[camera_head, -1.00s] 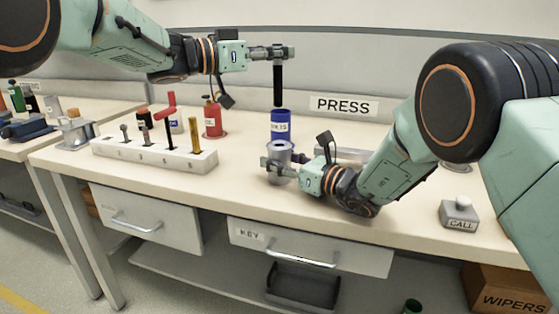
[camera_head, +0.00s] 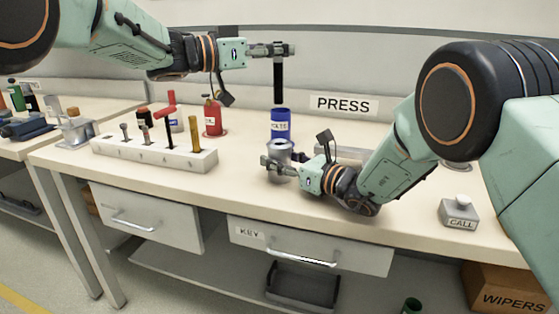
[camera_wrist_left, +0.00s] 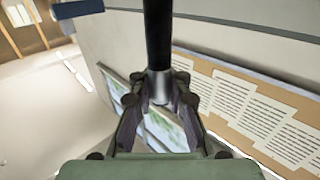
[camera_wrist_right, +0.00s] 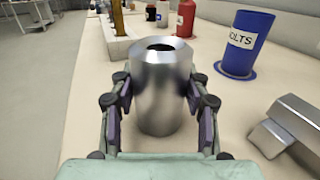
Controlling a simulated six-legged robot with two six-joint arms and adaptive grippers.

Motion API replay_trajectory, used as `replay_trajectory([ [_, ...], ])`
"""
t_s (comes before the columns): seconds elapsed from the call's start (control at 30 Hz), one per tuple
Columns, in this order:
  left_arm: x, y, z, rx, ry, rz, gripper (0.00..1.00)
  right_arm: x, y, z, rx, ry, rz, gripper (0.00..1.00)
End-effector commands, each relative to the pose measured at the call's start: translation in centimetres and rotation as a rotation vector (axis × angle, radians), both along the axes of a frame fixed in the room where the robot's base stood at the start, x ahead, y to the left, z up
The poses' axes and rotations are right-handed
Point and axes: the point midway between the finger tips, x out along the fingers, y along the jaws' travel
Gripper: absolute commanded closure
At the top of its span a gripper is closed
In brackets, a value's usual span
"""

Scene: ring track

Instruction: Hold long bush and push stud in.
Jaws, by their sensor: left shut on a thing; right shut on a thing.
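The long bush (camera_head: 279,150) is a grey metal cylinder with a dark hole in its top; it also shows in the right wrist view (camera_wrist_right: 163,85). My right gripper (camera_head: 278,165) is shut around it, low over the front of the bench, and the bush is upright. My left gripper (camera_head: 272,49) is shut on a black rod with a silver end, which I take as the stud (camera_head: 278,83). The stud hangs upright, well above the bush in the picture and apart from it. In the left wrist view the silver part (camera_wrist_left: 159,87) sits between the fingers.
A blue VOLTS container (camera_head: 281,124) stands behind the bush. A grey metal block (camera_wrist_right: 295,125) lies to its right. A white rack (camera_head: 150,153) with several tools and a red bottle (camera_head: 212,117) stand left. A CALL button (camera_head: 459,212) is at right.

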Motion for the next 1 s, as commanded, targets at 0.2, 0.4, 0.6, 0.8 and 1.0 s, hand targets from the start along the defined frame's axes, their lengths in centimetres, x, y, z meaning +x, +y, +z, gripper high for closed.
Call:
replay_trajectory([
  [0.2, -1.3, -2.1, 0.9, -0.014, 0.009, 0.067, 1.0, 0.0, 0.0, 0.0, 0.0, 0.0, 0.0, 0.92],
  [0.4, -0.2, -0.9, -1.5, -0.015, 0.029, 0.229, 1.0, 0.0, 0.0, 0.0, 0.001, -0.001, 0.0, 0.92],
  [0.6, 0.5, -0.2, -3.8, 0.007, 0.013, 0.276, 1.0, 0.0, 0.0, 0.0, 0.0, 0.0, 0.0, 0.92],
  [0.8, 0.4, -0.2, -7.2, 0.005, 0.012, 0.276, 1.0, 0.0, 0.0, 0.0, 0.0, 0.0, 0.0, 0.92],
  [1.0, 0.5, -0.2, -8.6, 0.005, 0.009, 0.275, 1.0, 0.0, 0.0, 0.0, 0.0, 0.0, 0.0, 0.92],
])
